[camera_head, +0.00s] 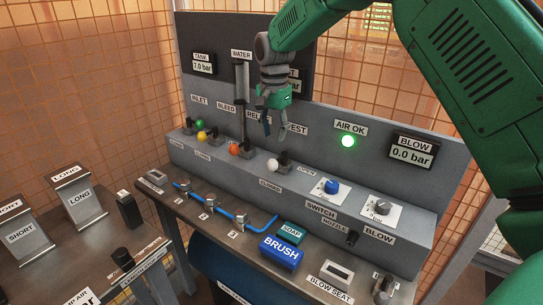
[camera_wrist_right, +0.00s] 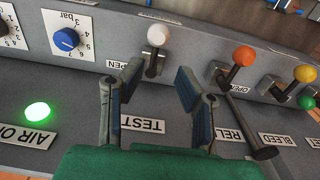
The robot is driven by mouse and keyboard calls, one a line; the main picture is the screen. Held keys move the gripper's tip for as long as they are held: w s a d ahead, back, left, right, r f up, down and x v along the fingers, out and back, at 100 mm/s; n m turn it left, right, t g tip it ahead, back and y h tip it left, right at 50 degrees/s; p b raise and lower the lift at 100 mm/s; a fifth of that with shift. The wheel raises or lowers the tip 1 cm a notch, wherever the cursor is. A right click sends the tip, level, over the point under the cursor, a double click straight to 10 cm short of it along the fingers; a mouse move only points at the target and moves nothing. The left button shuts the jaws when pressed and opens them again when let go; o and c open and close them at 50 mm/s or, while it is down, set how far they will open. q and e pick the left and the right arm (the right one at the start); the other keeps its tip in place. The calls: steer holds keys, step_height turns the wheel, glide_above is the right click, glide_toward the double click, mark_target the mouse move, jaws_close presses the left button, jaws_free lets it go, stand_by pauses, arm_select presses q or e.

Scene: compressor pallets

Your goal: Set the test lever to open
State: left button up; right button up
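The test lever has a white ball knob (camera_head: 273,164) and stands on the grey panel below the TEST label. The knob leans to the front left, near the CLOSED label, with the OPEN label (camera_head: 306,170) to its right. My right gripper (camera_head: 275,130) points down just above and behind the lever, apart from it. In the wrist view the white knob (camera_wrist_right: 158,34) shows beyond the gap between the fingers of my right gripper (camera_wrist_right: 157,85), which are spread with nothing between them. My left gripper is not in view.
Orange (camera_head: 234,149), yellow (camera_head: 201,135) and green (camera_head: 199,123) knobbed levers stand to the left. A blue dial (camera_head: 331,187) and a lit green AIR OK lamp (camera_head: 348,141) are to the right. A blue brush block (camera_head: 281,252) lies on the front bench.

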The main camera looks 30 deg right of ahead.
mark_target(279, 160)
steer(key=d+f, duration=0.1)
steer(key=f, duration=0.1)
steer(key=d+f, duration=0.1)
steer(key=f, duration=0.2)
steer(key=d+f, duration=0.1)
steer(key=f, duration=0.1)
steer(key=shift+d+f, duration=0.15)
steer(key=shift+f, duration=0.15)
steer(key=shift+a+f, duration=0.25)
steer(key=shift+a, duration=1.4)
steer(key=shift+d, duration=0.5)
jaws_close()
steer(key=shift+d+f, duration=0.2)
steer(key=shift+d, duration=0.4)
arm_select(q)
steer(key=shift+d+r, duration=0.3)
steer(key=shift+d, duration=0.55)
arm_select(e)
steer(key=shift+a, duration=0.15)
